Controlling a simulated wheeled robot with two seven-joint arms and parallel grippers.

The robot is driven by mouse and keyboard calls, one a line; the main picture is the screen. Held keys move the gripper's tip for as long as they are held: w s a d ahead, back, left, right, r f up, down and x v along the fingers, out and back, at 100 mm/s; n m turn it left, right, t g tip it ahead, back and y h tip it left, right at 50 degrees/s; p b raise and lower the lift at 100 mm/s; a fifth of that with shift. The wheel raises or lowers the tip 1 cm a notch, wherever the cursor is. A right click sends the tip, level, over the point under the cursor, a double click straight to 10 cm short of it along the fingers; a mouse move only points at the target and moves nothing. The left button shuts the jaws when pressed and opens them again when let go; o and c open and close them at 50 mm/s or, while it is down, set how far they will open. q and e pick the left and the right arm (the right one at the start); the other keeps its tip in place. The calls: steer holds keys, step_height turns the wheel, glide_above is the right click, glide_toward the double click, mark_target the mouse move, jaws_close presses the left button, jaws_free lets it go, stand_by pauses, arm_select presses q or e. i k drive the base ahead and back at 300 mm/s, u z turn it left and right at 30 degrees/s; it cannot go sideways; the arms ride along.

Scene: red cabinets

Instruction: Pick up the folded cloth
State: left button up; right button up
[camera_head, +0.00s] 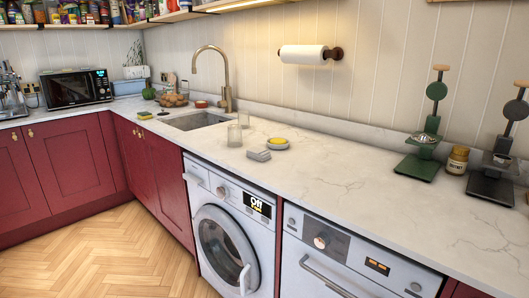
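A small grey folded item, which looks like the folded cloth (259,155), lies flat on the pale marble worktop (330,172). It is near the front edge, above the washing machine. It sits just left of and in front of a small dish with something yellow in it (278,144), close to it. Neither of my grippers shows in the head view.
Two clear glasses (234,135) stand left of the cloth, beside the sink (195,121) with its brass tap (227,80). A paper roll (302,54) hangs on the wall. A green stand (424,150), a jar (457,160) and a dark stand (492,182) are at right. Worktop between is clear.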

mark_target(255, 152)
steer(key=u, duration=1.4)
steer(key=i, duration=1.9)
steer(key=z, duration=3.1)
